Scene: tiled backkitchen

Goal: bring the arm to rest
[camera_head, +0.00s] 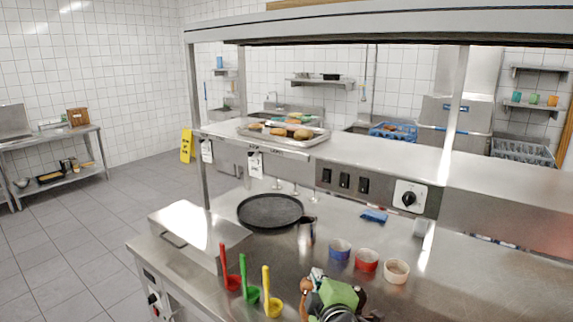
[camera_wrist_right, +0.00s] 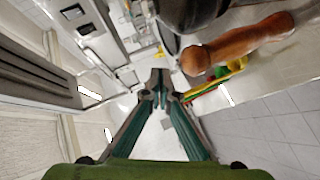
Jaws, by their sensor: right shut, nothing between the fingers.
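My right gripper (camera_head: 334,294) shows at the bottom of the head view as a green and dark body above the steel counter (camera_head: 471,268). In the right wrist view its two fingers (camera_wrist_right: 158,80) are together, with nothing between them. A brown, rounded wooden-looking handle (camera_wrist_right: 238,44) lies to the right of the fingertips in the wrist view, apart from them. A brown part (camera_head: 306,281) also shows just left of the gripper in the head view. Whether anything touches the gripper body is unclear. My left gripper is in neither view.
Red (camera_head: 230,278), green (camera_head: 249,290) and yellow (camera_head: 270,300) ladles stand left of the gripper. A dark pan (camera_head: 270,210) lies farther back. The counter's right side is clear.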

